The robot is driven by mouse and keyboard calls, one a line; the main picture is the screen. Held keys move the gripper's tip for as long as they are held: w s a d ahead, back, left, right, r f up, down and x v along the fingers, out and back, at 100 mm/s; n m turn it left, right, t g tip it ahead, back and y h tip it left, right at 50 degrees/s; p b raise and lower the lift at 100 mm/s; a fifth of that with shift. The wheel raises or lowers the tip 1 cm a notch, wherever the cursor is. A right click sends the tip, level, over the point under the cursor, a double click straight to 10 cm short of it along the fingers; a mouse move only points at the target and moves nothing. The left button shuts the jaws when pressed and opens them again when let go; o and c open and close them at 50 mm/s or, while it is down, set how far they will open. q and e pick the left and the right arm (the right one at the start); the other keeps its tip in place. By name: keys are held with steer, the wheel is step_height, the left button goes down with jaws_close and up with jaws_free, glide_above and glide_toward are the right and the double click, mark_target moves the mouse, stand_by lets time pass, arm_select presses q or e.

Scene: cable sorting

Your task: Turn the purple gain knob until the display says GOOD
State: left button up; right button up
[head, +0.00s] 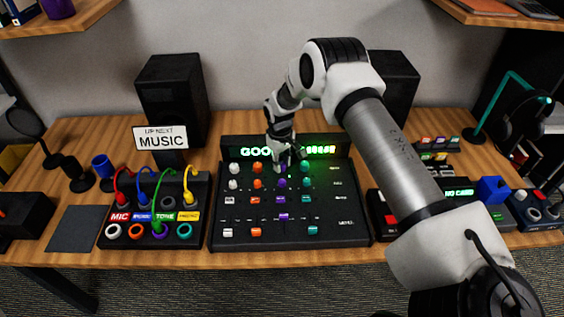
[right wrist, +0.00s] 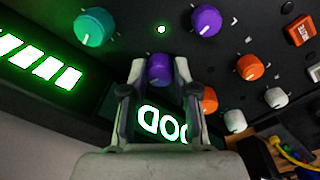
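The purple gain knob (right wrist: 160,69) is in the top row of the black mixer (head: 342,225). In the right wrist view it sits between my right gripper's fingertips (right wrist: 160,76), which look closed on its sides. In the head view my right gripper (head: 282,163) reaches down over the top row and hides this knob. The mixer's display (head: 247,152) glows green with "GOO" readable and the rest behind the gripper. In the right wrist view the display text (right wrist: 163,123) reads "OOD" upside down. Green level bars (head: 320,149) are lit on its right. My left gripper is out of view.
A teal knob (head: 305,167) and an orange knob (head: 257,167) flank the gripped one; another purple knob (head: 282,183) is just below. A cable box (head: 150,242) stands left, a sign (head: 161,137) behind it. Speakers (head: 170,90) stand at the back.

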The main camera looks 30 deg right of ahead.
steer(key=shift+o, duration=0.6)
steer(key=shift+f, duration=0.2)
steer(key=shift+w, duration=0.1)
steer(key=shift+r, duration=0.1)
step_height(320, 180, up, 12)
steer(key=shift+a, duration=0.25)
